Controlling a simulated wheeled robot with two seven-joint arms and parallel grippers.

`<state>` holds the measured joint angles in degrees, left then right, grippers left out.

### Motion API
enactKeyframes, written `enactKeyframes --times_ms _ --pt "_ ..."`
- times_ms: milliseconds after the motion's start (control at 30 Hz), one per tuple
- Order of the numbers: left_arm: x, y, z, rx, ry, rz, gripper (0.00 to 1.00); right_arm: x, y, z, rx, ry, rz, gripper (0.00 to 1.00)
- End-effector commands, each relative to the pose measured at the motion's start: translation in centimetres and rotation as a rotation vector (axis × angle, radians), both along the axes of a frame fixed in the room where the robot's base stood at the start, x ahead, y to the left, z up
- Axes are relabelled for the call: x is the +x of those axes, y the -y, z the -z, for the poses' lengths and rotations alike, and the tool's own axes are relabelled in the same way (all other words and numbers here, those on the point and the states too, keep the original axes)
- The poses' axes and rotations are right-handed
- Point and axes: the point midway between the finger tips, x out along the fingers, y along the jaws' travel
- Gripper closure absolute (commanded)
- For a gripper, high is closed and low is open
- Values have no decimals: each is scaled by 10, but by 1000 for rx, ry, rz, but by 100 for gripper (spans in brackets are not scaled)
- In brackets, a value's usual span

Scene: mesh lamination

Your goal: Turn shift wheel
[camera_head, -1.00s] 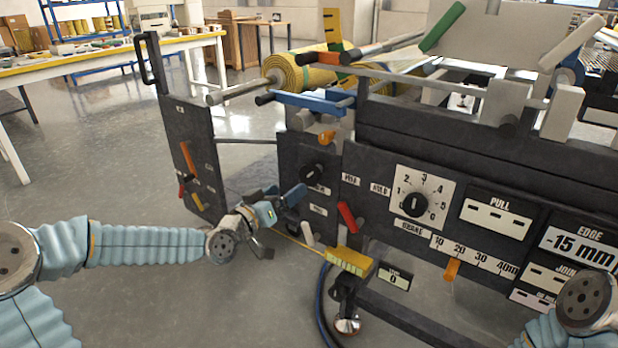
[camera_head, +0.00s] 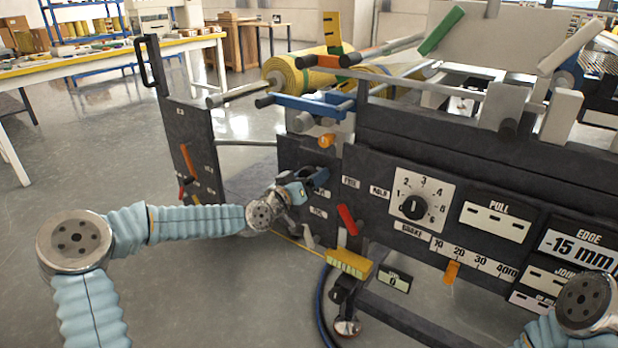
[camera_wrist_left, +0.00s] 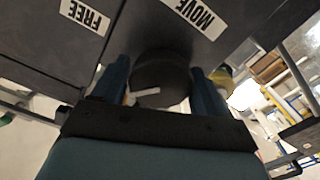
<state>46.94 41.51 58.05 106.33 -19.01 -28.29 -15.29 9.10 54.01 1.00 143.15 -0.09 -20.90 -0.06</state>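The shift wheel is a round dark knob (camera_wrist_left: 160,78) with a pale mark, on the dark front panel. In the left wrist view it sits between the two blue fingers of my left gripper (camera_wrist_left: 161,88), one on each side. Narrow gaps seem to show, so the fingers look open around the knob, not clamped. In the head view my left gripper (camera_head: 316,178) is at the panel and largely hides the knob. My right gripper is out of view; only part of that arm shows at the lower right.
Labels FREE (camera_wrist_left: 84,14) and MOVE (camera_wrist_left: 194,18) are on the panel near the knob. A red lever (camera_head: 347,219), a yellow block (camera_head: 350,263) and a numbered dial (camera_head: 414,207) are nearby. A dark side plate (camera_head: 186,125) stands to the left. Open floor lies in front.

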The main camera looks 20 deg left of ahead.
Motion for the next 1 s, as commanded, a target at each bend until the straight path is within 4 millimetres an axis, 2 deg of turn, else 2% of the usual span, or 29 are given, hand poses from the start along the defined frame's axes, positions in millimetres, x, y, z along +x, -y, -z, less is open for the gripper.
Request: enactKeyframes --times_ms 33,233,667,1000 --pt "0 0 0 0 0 0 35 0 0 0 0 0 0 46" --pt "0 0 0 0 0 0 65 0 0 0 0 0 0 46" --pt "0 -1 1 -61 -20 -1 66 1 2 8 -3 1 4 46" --pt "1 -2 3 -285 -98 -2 66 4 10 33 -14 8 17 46"
